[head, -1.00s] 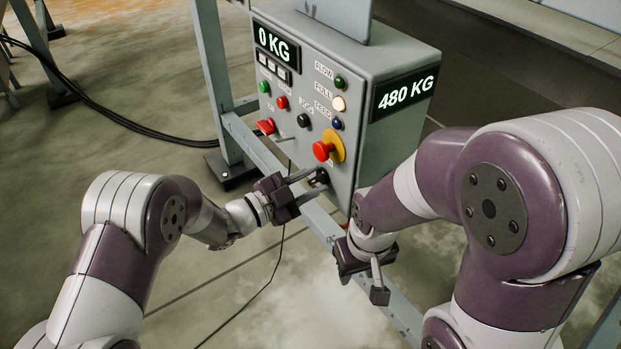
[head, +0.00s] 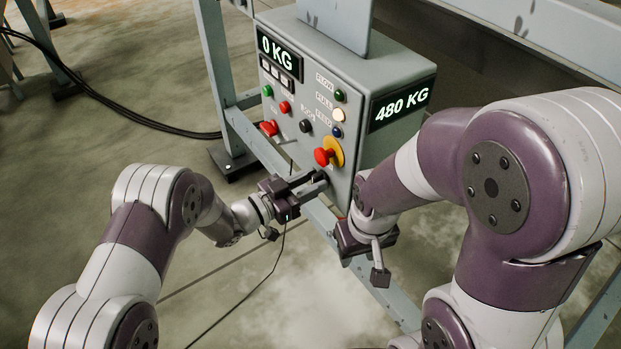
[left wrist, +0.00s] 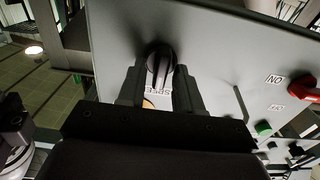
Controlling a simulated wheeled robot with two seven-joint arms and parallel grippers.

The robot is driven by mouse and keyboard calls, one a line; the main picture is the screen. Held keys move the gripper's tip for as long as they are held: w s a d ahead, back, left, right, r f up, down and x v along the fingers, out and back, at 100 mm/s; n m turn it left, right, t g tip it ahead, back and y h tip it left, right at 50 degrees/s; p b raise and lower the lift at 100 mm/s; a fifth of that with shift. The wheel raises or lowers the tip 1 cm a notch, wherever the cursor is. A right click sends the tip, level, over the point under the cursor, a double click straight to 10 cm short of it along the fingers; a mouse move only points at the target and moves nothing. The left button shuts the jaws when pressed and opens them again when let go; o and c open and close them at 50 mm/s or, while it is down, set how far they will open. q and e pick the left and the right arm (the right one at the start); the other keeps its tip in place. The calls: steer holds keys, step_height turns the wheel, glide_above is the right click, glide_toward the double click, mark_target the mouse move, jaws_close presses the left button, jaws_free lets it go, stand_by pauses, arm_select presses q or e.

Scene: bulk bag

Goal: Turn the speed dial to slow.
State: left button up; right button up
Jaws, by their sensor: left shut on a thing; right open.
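The speed dial (left wrist: 160,62) is a black ridged knob on the grey control panel (left wrist: 215,55). A partly covered label reading "SPEE" sits beside it in the left wrist view. My left gripper (head: 320,182) reaches the lower part of the panel, and its fingers (left wrist: 159,84) are shut on the dial, one on each side. In the head view the fingers mostly hide the dial. The dial's slow mark cannot be made out. My right gripper (head: 363,262) is open and empty, below and to the right of the panel.
A red mushroom button on a yellow base (head: 328,155) sits just above the left gripper. A red switch (head: 269,128) and several small buttons are higher up. Displays read 0 KG (head: 277,53) and 480 KG (head: 402,105). Metal frame beams run behind and below the box.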

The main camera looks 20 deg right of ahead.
stand_by(0.3)
arm_select(q)
steer(key=o, duration=0.7)
steer(key=p+v, duration=0.2)
steer(key=v, duration=1)
steer(key=shift+s+a, duration=0.1)
steer(key=shift+a, duration=0.25)
